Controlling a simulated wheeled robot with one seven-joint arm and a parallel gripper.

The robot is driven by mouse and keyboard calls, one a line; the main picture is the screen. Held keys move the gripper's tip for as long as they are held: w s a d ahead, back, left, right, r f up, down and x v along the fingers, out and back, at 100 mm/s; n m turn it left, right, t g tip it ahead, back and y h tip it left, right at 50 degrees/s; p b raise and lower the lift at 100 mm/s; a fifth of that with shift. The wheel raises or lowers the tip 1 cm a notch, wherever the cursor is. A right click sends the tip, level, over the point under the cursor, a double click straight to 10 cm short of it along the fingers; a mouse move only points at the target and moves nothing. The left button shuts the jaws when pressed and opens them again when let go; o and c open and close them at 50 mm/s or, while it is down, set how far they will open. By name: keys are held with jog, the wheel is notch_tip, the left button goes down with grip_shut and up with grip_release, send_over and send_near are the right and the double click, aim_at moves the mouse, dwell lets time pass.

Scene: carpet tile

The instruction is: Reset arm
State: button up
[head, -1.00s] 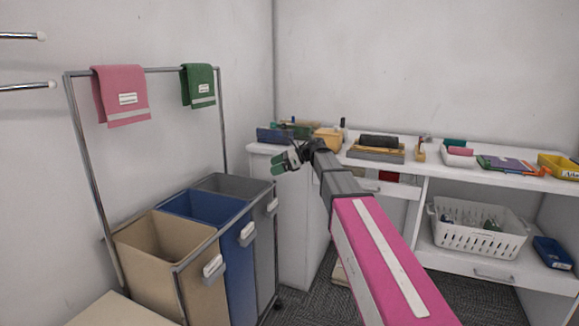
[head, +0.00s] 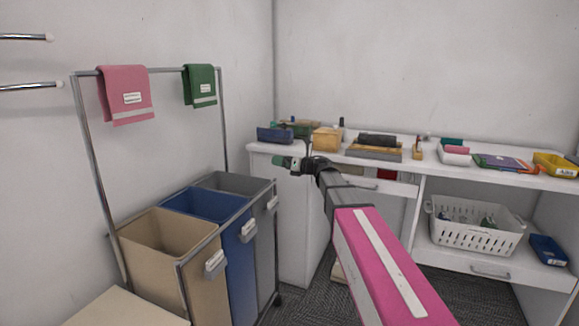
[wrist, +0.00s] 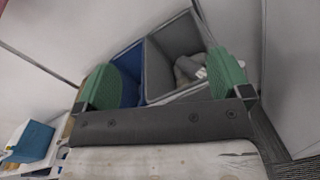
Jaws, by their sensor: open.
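My gripper (head: 279,163) is at the end of my raised pink and grey arm, in front of the white counter's left end. In the wrist view its two green fingers (wrist: 166,86) are spread wide apart with nothing between them. Beyond the fingers, the wrist view looks down on a blue bin (wrist: 127,62) and a grey bin (wrist: 160,55). Grey and whitish items (wrist: 188,68) lie inside the grey bin; I cannot tell what they are.
A wheeled frame holds tan (head: 160,232), blue (head: 203,207) and grey bins at left, with pink (head: 126,92) and green towels (head: 199,85) on its rail. The white counter (head: 350,170) carries boxes and trays. A white basket (head: 470,232) sits on the shelf below.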

jog(key=s+d+f+m+t+h, duration=0.25)
jog(key=d+f+m+h, duration=0.75)
jog(key=m, duration=0.5)
jog(key=s+d+f+m+t+h, duration=0.1)
jog(key=d+f+m+t+h, duration=0.2)
jog(key=d+f+m+h, duration=0.75)
jog(key=s+d+f+m+g+y, duration=0.1)
jog(key=s+d+f+m+g, duration=0.1)
jog(key=s+f+m+g, duration=0.25)
jog(key=s+d+f+m+g+y, duration=0.1)
jog(key=s+d+f+m, duration=0.15)
jog(key=s+m, duration=0.45)
jog(key=s+a+f+m+g+y, duration=0.1)
jog(key=s+f+m+g, duration=0.2)
jog(key=s, duration=0.4)
jog(key=s+a+f+m+g+y, duration=0.1)
jog(key=s+f+m+g, duration=0.3)
jog(key=s, duration=0.4)
jog(key=shift+a+f+g+y, duration=0.35)
jog(key=shift+a+f+g, duration=0.1)
jog(key=shift+a+g, duration=0.25)
jog(key=shift+s, duration=0.1)
